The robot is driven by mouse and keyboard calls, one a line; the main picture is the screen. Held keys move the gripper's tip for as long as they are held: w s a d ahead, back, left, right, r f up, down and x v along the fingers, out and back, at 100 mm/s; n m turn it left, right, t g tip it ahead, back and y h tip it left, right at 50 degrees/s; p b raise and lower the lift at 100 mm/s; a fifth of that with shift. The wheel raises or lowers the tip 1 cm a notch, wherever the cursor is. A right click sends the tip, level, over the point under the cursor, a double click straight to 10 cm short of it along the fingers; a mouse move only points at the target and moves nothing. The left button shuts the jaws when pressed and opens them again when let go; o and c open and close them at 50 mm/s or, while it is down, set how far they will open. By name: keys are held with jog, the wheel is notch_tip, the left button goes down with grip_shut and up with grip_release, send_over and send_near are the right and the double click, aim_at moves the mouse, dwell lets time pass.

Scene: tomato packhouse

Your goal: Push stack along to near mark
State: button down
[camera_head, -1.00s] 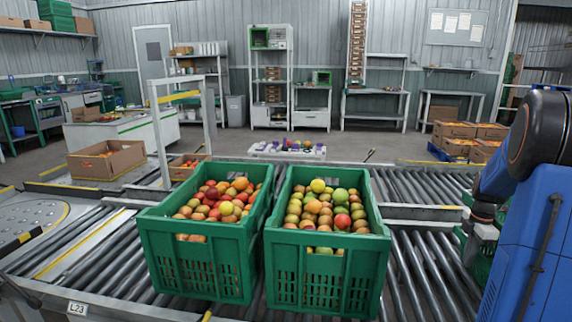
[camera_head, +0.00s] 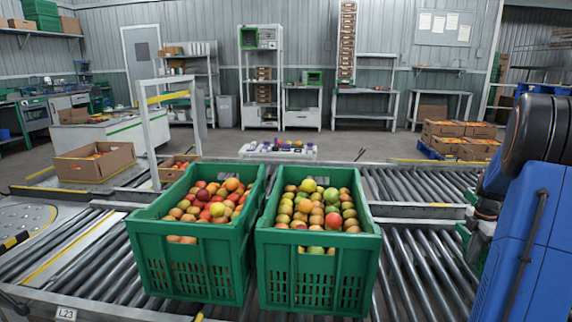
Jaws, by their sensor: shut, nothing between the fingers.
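Green plastic is partly visible behind my arm at the right edge of the roller conveyor (camera_head: 425,265); I cannot tell whether it is a stack. Two green crates of tomatoes, a left crate (camera_head: 190,268) and a right crate (camera_head: 313,280), stand side by side on the rollers at the front. A small yellow mark (camera_head: 200,317) shows at the conveyor's front edge; I cannot tell whether it is the near mark. My blue and black arm fills the right side. Its gripper fingers are hidden behind my own arm and body.
Free rollers lie between the right crate and my arm. A second roller line (camera_head: 415,186) runs behind. Brown boxes of tomatoes (camera_head: 456,128) stand at the back right. A carton (camera_head: 94,163) sits at the left. A label L23 (camera_head: 66,314) is on the front rail.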

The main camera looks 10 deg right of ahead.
jog(key=shift+s+d, duration=0.35)
jog(key=shift+d, duration=0.8)
jog(key=shift+s+d, duration=0.3)
jog(key=shift+d, duration=0.85)
jog(key=shift+s+d, duration=0.35)
jog(key=shift+d, duration=0.95)
jog(key=s+d, duration=0.3)
jog(key=d, duration=0.8)
jog(key=shift+s+d, duration=0.15)
jog(key=shift+s+d, duration=1.65)
jog(key=shift+d, duration=3.95)
jog(key=w+a, duration=0.2)
jog(key=a, duration=0.6)
jog(key=shift+w, duration=0.2)
jog(key=shift+a, duration=0.1)
notch_tip(320, 180, up, 17)
jog(key=shift+r, duration=0.2)
